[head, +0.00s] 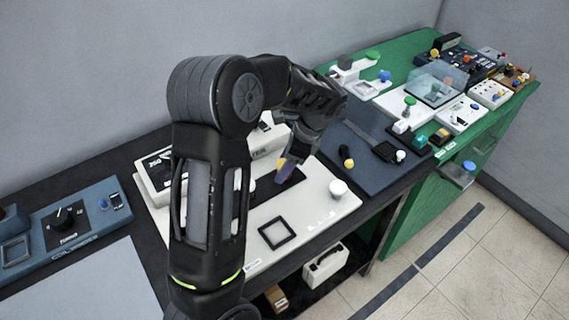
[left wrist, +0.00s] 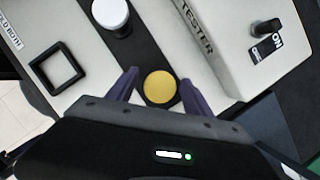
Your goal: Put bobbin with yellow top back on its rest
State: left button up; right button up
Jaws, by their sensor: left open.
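The yellow-topped bobbin (left wrist: 160,86) shows in the left wrist view as a round yellow disc seen from above, over a dark strip on the white tester board. The purple fingers of my left gripper (left wrist: 158,78) are open, one on each side of the disc. In the head view my left gripper (head: 288,173) points down over the board, with a little yellow (head: 282,163) by its fingers. The bobbin's body is hidden, and I cannot tell whether the fingers touch it. The rest cannot be made out for certain. My right gripper is not in view.
A white-topped bobbin (head: 338,187) and a black square frame (head: 277,233) are on the board. The tester box (left wrist: 222,40) stands close beside the gripper. A dark blue panel (head: 375,182) with knobs lies to the right. The board's front area is mostly clear.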

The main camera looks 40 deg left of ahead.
pick_arm(q)
jog(key=shift+r, duration=0.15)
jog(key=p+v, duration=0.2)
jog(key=v, duration=1)
dwell(0.6)
